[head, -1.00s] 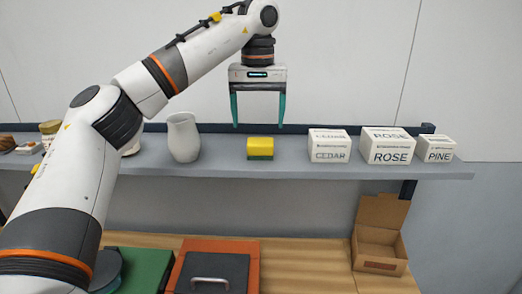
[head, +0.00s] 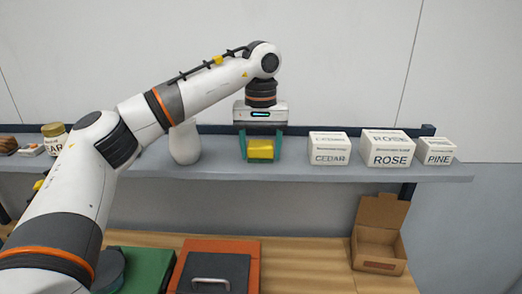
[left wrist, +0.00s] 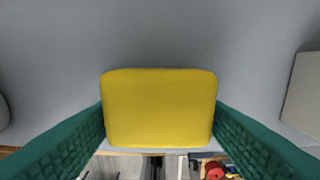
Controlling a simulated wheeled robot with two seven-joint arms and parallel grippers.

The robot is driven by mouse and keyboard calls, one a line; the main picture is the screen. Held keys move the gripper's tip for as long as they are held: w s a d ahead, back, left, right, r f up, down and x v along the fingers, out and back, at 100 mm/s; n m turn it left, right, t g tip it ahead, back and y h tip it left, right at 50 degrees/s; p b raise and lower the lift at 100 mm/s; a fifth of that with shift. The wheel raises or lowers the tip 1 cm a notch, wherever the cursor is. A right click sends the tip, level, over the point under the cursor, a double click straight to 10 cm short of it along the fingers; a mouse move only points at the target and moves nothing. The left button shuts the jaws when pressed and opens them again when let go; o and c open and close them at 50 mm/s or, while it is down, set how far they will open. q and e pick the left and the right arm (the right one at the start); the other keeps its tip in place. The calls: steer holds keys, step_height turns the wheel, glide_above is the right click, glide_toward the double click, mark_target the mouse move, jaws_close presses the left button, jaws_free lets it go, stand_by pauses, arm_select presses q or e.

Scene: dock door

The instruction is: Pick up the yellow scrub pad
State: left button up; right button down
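The yellow scrub pad (head: 260,149) is at the middle of the grey shelf (head: 300,173), between the white vase (head: 184,146) and the CEDAR box. My left gripper (head: 261,152) points straight down over it, with one teal finger against each side. In the left wrist view the pad (left wrist: 160,108) fills the space between the fingertips (left wrist: 160,118), and both appear to touch it. The gripper is shut on the pad. I see no clear gap between pad and shelf. My right gripper is not in view.
White boxes labelled CEDAR (head: 328,150), ROSE (head: 387,150) and PINE (head: 436,152) stand to the right on the shelf. A jar (head: 54,137) is at the left. Below are an open cardboard box (head: 379,238) and a wooden surface (head: 305,268). My left arm hides part of the shelf.

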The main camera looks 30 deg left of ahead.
mark_target(261, 145)
arm_select(q)
steer(key=c, duration=0.6)
steer(key=shift+o, duration=0.2)
steer(key=shift+r, duration=0.1)
steer(key=shift+r, duration=0.35)
step_height(261, 145, up, 9)
steer(key=shift+r+b, duration=0.1)
steer(key=shift+b, duration=0.2)
